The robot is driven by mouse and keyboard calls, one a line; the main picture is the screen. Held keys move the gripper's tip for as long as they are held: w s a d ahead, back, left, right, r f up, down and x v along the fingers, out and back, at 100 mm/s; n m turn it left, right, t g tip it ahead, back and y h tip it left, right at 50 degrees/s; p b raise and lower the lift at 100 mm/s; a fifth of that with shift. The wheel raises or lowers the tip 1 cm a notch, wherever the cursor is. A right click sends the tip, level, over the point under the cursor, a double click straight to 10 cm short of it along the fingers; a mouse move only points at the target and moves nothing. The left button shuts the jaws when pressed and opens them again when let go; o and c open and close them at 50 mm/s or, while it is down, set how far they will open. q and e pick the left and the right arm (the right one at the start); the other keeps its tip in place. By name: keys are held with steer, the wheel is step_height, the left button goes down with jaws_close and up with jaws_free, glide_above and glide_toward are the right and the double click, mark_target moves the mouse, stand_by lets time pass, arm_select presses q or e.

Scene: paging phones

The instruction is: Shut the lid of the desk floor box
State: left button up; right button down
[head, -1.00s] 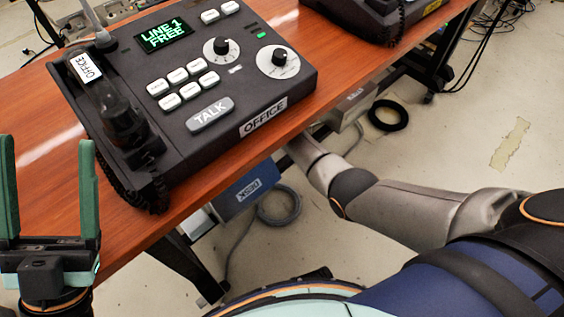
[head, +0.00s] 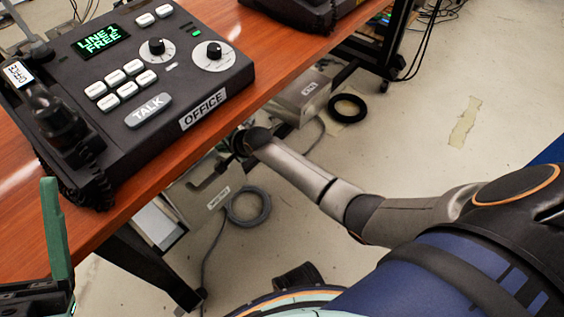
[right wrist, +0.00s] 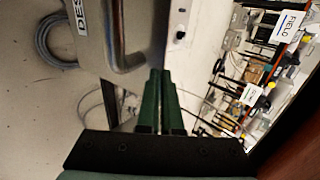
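The desk floor box (head: 218,197) shows under the table in the head view, mostly hidden by the tabletop and my right arm; a white label is visible. In the right wrist view, a grey metal part with a "DES…" label (right wrist: 80,18) is at the upper left, with a rounded edge near my fingers. I cannot tell how far the lid stands open. My right gripper (right wrist: 160,88) has its green fingers close together, with nothing seen between them; contact with the metal edge is unclear. My left gripper (head: 56,235) is at the lower left, partly out of frame, above the table.
The wooden tabletop (head: 150,185) carries a paging phone marked OFFICE (head: 170,85). Under it are a grey cable coil (head: 262,215), a second grey floor box (head: 303,92) and a black ring (head: 348,108). A dark table leg (head: 150,270) stands left of the desk box. Open floor lies to the right.

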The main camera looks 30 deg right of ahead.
steer(key=s+d+r+t+p, duration=0.1)
steer(key=s+d+r+p, duration=0.1)
steer(key=s, duration=0.8)
steer(key=s+d+r+n+t+y+p, duration=0.1)
steer(key=s+d, duration=0.3)
steer(key=s, duration=0.6)
steer(key=shift+s+d+r+p, duration=0.25)
steer(key=shift+r+p, duration=0.15)
steer(key=shift+r, duration=0.4)
